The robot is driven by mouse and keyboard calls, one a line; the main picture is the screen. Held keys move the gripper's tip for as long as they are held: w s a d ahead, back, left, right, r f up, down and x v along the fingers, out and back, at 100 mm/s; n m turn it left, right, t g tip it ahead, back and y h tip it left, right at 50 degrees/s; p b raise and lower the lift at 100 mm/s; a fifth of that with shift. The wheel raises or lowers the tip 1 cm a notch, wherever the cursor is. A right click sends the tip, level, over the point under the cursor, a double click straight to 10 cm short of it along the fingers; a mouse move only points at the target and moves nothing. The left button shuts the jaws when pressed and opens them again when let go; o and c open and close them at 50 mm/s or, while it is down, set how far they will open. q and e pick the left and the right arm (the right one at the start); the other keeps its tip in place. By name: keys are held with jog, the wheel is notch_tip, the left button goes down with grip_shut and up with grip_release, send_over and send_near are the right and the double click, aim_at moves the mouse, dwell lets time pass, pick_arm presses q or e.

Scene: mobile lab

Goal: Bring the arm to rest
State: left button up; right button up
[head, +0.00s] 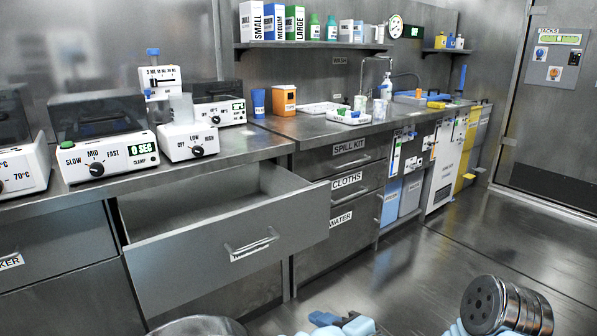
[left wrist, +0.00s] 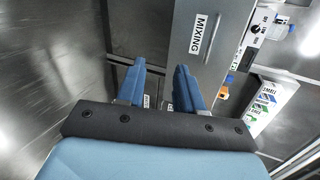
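The task names no object, only the arm. My left gripper (left wrist: 157,88) shows in the left wrist view with its two blue fingers apart and nothing visible between them. In the head view, blue parts of the left gripper (head: 342,322) show at the bottom edge, low in front of the counter and partly cut off. My right gripper cannot be made out in either view.
A drawer (head: 225,245) stands pulled out from the left counter and looks empty inside. A drawer front labelled MIXING (left wrist: 190,60) shows beyond the fingers in the left wrist view. The metal floor (head: 420,270) right of the cabinets is clear.

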pick_arm(q)
jog(key=s+a+f+n+g+h, duration=0.3)
jog(key=a+f+n+h, duration=0.1)
jog(key=f, duration=0.7)
jog(key=s+a+f+n+g+h+p, duration=0.1)
jog(key=s+a+f+n+g+h, duration=0.2)
jog(key=a+f, duration=0.4)
jog(key=s+a+f+n+g+h, duration=0.3)
jog(key=s+a+f+n+h, duration=0.2)
jog(key=f, duration=1.2)
jog(key=shift+s+a+f+n+h+p, duration=0.15)
jog(key=shift+s+f+n+h+p, duration=0.1)
jog(key=shift+n+h+p, duration=0.25)
jog(key=shift+w, duration=0.1)
